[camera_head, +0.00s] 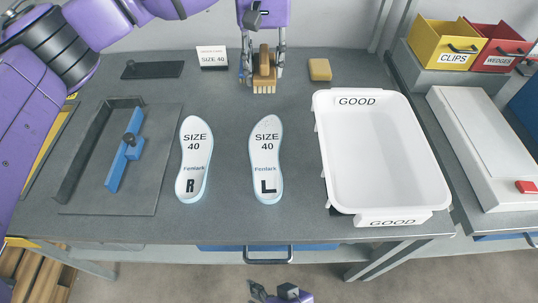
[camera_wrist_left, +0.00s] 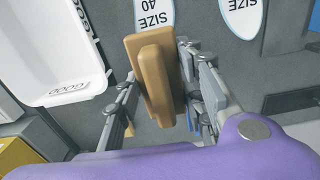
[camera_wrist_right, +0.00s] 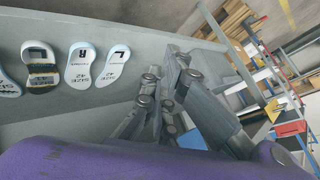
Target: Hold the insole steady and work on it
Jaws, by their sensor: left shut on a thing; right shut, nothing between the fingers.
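Two white insoles marked SIZE 40 lie flat and apart on the grey table in the head view: the R insole (camera_head: 194,158) and the L insole (camera_head: 266,158). My left gripper (camera_head: 262,66) is at the table's far side, beyond the L insole, shut on a tan brush (camera_head: 264,86) with its bristles toward the insoles. The brush (camera_wrist_left: 152,75) also shows between the fingers in the left wrist view. A fixture with a blue bar (camera_head: 123,160) and dark knob stands empty at left. My right gripper (camera_head: 278,293) is below the table's front edge, shut and empty.
A white GOOD bin (camera_head: 380,150) stands right of the insoles. A tan block (camera_head: 320,69), a SIZE 40 card (camera_head: 212,57) and a dark pad (camera_head: 152,69) lie at the back. Yellow CLIPS (camera_head: 445,45) and red WEDGES bins are far right. Size 42 insoles (camera_wrist_right: 78,65) show in the right wrist view.

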